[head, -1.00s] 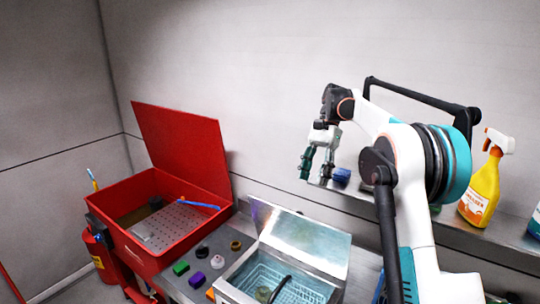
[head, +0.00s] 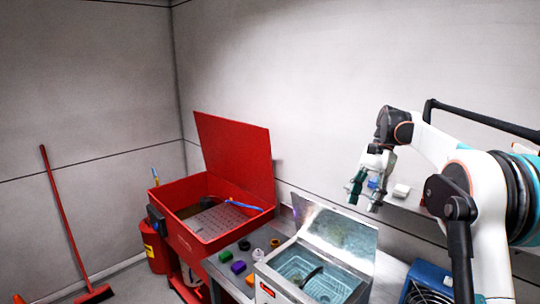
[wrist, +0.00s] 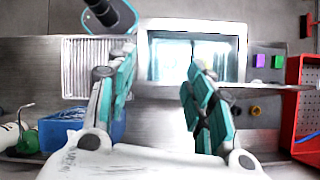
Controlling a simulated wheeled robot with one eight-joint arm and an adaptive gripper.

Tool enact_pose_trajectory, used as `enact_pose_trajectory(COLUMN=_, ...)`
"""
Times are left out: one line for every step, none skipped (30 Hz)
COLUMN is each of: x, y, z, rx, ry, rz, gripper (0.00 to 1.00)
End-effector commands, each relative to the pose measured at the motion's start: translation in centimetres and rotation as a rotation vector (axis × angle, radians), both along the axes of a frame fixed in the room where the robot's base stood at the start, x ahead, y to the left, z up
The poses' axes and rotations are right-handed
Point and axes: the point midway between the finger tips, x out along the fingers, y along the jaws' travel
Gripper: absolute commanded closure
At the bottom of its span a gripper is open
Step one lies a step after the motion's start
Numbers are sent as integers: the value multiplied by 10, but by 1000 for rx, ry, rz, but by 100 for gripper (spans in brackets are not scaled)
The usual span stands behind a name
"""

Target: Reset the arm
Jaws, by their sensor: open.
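In the wrist view my gripper (wrist: 160,78) also shows open and empty, above the metal bench and close to the open-lidded metal bath (wrist: 193,27). The bath, with a wire basket inside, also shows in the head view (head: 275,290), below my gripper and apart from it.
A red washer with raised lid (head: 236,150) stands left of the bath. Green (head: 225,256) and purple (head: 238,267) blocks lie between them. A blue box (head: 428,278) is at lower right. A red broom (head: 62,215) leans at left.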

Motion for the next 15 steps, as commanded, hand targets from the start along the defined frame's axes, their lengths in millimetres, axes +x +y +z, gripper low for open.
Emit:
enact_pose_trajectory(x=-2, y=2, z=-2, rx=-2, ry=-11, rz=7, gripper=52)
enact_pose_trajectory(x=-3, y=3, z=-2, rx=-3, ry=-18, rz=10, gripper=52)
enact_pose_trajectory(x=-5, y=4, z=-2, rx=-4, ry=-27, rz=15, gripper=52)
enact_pose_trajectory(x=-7, y=5, z=-2, rx=-6, ry=-34, rz=18, gripper=52)
enact_pose_trajectory(x=-8, y=6, z=-3, rx=-8, ry=-43, rz=24, gripper=52)
enact_pose_trajectory(x=-11, y=7, z=-3, rx=-10, ry=-54, rz=30, gripper=52)
enact_pose_trajectory(x=-13, y=8, z=-3, rx=-12, ry=-64, rz=35, gripper=52)
enact_pose_trajectory(x=-15, y=9, z=-3, rx=-15, ry=-73, rz=40, gripper=52)
enact_pose_trajectory(x=-18, y=11, z=-3, rx=-18, ry=-86, rz=48, gripper=52)
enact_pose_trajectory(x=-20, y=12, z=-4, rx=-20, ry=-97, rz=54, gripper=52)
enact_pose_trajectory(x=-23, y=14, z=-4, rx=-22, ry=-109, rz=62, gripper=52)
enact_pose_trajectory(x=-26, y=16, z=-5, rx=-26, ry=-126, rz=71, gripper=52)
enact_pose_trajectory(x=-30, y=18, z=-5, rx=-29, ry=-139, rz=79, gripper=52)
enact_pose_trajectory(x=-33, y=19, z=-6, rx=-32, ry=-154, rz=89, gripper=52)
enact_pose_trajectory(x=-39, y=22, z=-8, rx=-38, ry=-175, rz=102, gripper=52)
